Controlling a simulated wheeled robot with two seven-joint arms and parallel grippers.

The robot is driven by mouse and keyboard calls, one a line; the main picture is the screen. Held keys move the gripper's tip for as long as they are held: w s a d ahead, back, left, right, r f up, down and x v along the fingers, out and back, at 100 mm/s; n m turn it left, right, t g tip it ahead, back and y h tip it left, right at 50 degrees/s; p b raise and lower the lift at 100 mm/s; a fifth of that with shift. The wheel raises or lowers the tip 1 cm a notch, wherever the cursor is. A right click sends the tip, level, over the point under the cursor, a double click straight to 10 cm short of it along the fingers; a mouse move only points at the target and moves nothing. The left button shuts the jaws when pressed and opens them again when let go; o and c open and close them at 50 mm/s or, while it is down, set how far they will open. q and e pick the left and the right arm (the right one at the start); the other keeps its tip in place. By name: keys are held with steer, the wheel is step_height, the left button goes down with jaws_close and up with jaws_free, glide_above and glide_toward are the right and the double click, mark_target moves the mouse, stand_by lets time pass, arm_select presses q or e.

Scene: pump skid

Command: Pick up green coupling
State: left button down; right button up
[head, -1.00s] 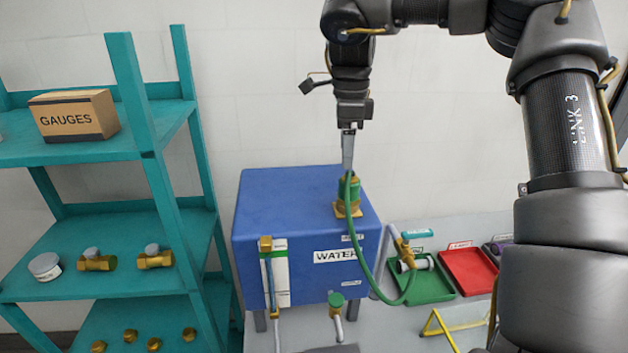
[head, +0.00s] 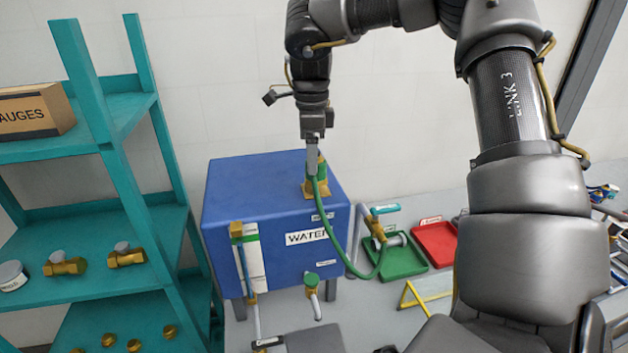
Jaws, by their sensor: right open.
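The green coupling (head: 322,170) stands upright on a brass fitting on top of the blue water tank (head: 226,186). A green hose (head: 331,222) starts there and hangs down in front of the tank toward the green tray. My right gripper (head: 312,172) points straight down at the coupling, its jaws open. One finger shows in front of the coupling's left part and hides some of it. I cannot tell whether the finger touches it. My left gripper is not in view.
A teal shelf (head: 120,190) with a gauges box (head: 36,110) and brass fittings stands at left. A green tray (head: 403,262) and a red tray (head: 436,240) lie right of the tank. A yellow frame (head: 428,292) stands before them. My right arm covers the right side.

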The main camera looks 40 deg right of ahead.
steer(key=shift+s+f+p, duration=0.3)
steer(key=shift+f+p, duration=0.15)
steer(key=shift+f, duration=0.05)
steer(key=shift+s+f+p, duration=0.3)
steer(key=shift+f+p, duration=0.1)
steer(key=shift+f, duration=0.1)
steer(key=shift+w+d+f, duration=0.1)
steer(key=shift+w+f, duration=0.15)
steer(key=shift+f, duration=0.3)
steer(key=shift+w+d+f, duration=0.1)
steer(key=shift+w+f, duration=0.1)
steer(key=shift+f, duration=0.3)
steer(key=shift+w+f, duration=0.15)
steer(key=shift+f, duration=0.05)
steer(key=shift+a+r, duration=0.1)
steer(key=shift+s+r, duration=0.1)
steer(key=shift+s, duration=0.2)
steer(key=shift+c, duration=1.3)
steer(key=c, duration=0.9)
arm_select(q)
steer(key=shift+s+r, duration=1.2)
